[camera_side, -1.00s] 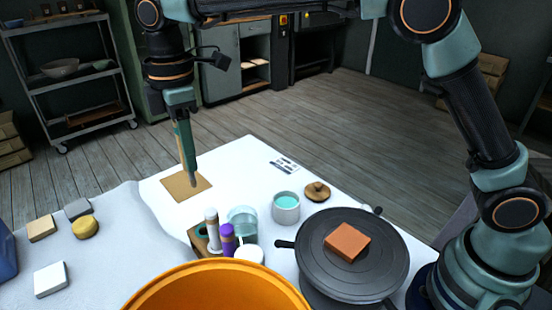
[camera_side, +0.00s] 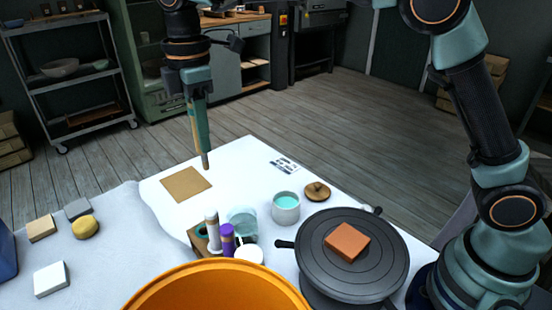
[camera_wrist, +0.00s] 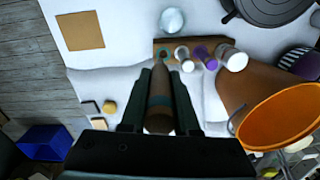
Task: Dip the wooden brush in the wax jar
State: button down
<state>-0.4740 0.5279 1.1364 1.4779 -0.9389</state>
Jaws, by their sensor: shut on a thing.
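My gripper (camera_side: 199,122) is shut on the wooden brush (camera_side: 206,160), which points downward. In the side view the brush tip shows below the fingers, over the white table near the far edge of a brown square. In the wrist view my gripper (camera_wrist: 161,82) has its fingers on both sides of the brush (camera_wrist: 159,112). The likely wax jar (camera_side: 286,212) is a small pale open jar with teal contents. It stands to the right of and nearer than my gripper, apart from the brush. I cannot make this jar out in the wrist view.
The brown square (camera_side: 187,184) lies flat on the white table.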

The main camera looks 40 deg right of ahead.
jog(key=s+d+f, duration=0.2)
jog(key=d+f, duration=0.3)
jog(key=d, duration=0.3)
jog(key=s+d+f, duration=0.2)
jog(key=d+f, duration=0.4)
jog(key=d, duration=0.3)
notch_tip(320, 180, down, 7)
jog(key=shift+a, duration=0.2)
jog(key=shift+s, duration=0.1)
jog(key=shift+r, duration=0.2)
dwell(0.4)
notch_tip(320, 180, up, 7)
jog(key=shift+r, duration=0.2)
dwell(0.5)
